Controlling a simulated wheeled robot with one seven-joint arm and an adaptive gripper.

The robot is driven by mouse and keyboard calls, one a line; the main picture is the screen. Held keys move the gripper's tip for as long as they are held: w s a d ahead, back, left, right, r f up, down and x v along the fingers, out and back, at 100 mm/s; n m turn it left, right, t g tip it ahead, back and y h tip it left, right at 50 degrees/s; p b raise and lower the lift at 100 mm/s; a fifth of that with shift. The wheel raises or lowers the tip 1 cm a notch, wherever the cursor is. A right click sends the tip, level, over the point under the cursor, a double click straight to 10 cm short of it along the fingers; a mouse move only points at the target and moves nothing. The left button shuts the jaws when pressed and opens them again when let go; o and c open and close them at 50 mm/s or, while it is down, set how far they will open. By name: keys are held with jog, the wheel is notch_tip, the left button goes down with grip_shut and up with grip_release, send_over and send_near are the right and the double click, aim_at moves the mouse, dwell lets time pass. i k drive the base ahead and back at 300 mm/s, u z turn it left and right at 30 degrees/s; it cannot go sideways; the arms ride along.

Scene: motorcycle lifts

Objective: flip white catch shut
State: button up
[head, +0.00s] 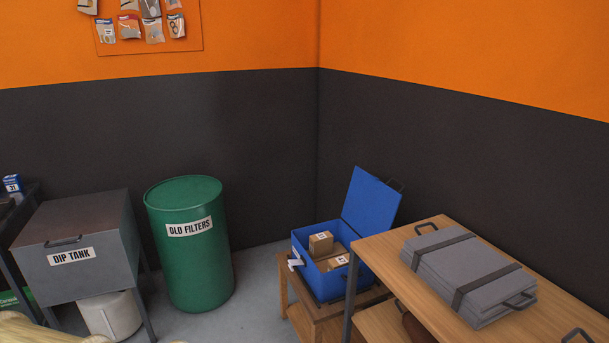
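A small white catch (295,263) sticks out from the left side of a blue box (332,291). It is small in the view, and I cannot make out its exact position. The blue box stands on a low wooden stand. Its blue lid (371,203) is raised and leans back toward the dark wall. Small brown cartons (320,243) lie inside the box. My gripper is not in view.
A wooden bench (390,247) with a strapped grey case (465,270) stands close on the right and hides part of the low stand (312,322). A green drum (190,265) and a grey dip tank (75,240) stand to the left. Grey floor shows between drum and stand.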

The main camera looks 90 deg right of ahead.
aim_at(292, 261)
jog(key=z, duration=1.45)
jog(key=i, duration=0.85)
jog(key=z, duration=1.6)
